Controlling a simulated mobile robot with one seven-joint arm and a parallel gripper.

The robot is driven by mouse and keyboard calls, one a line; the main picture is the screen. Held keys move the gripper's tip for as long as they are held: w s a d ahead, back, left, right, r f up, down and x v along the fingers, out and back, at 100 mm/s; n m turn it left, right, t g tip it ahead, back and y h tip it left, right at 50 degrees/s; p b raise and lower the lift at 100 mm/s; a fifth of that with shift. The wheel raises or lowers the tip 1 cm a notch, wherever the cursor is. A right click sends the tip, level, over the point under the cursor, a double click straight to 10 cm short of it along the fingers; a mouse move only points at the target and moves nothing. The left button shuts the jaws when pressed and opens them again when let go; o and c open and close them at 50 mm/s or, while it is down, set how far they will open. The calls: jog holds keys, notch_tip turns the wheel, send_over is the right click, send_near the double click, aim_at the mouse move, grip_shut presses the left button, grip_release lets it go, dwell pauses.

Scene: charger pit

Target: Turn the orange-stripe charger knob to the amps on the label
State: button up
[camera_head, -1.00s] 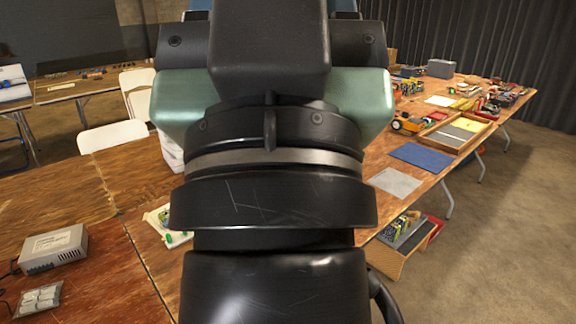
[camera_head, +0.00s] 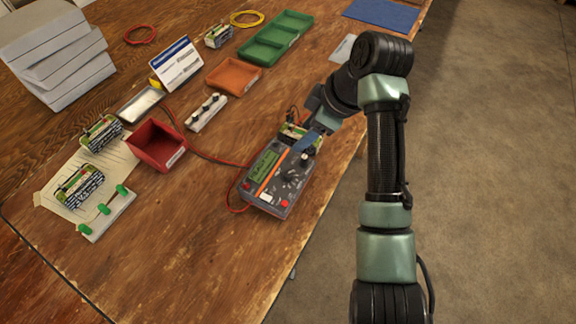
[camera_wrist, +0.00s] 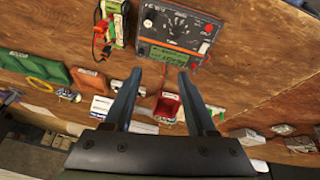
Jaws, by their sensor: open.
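The charger (camera_head: 272,182) is a dark box with an orange stripe and a green display, lying near the table's right edge. It also shows at the top of the wrist view (camera_wrist: 180,36). Its knob (camera_wrist: 179,22) sits in a ring of white marks; its setting is too small to read. My gripper (camera_head: 308,141) is over the charger's far end and hides part of it in the head view. In the wrist view its two blue fingers (camera_wrist: 159,76) are apart and empty, away from the knob. A battery pack (camera_wrist: 118,20) stands beside the charger; its label is unreadable.
A red bin (camera_head: 158,146), an orange tray (camera_head: 233,76), a green tray (camera_head: 276,38) and a white-blue card (camera_head: 177,64) lie beyond the charger. More battery packs (camera_head: 80,186) stand at left. Red cables run beside the charger. Bare wood lies in front.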

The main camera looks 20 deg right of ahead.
aim_at(288, 174)
jog(key=shift+g+y, duration=0.3)
jog(key=shift+g, duration=0.2)
jog(key=s+x, duration=0.1)
jog(key=x, duration=0.8)
jog(key=s+d+f+b+x, duration=0.1)
jog(key=x, duration=0.3)
jog(key=shift+s+a+f, duration=0.1)
jog(key=shift+s+f, duration=0.1)
jog(key=shift+f, duration=0.2)
grip_shut()
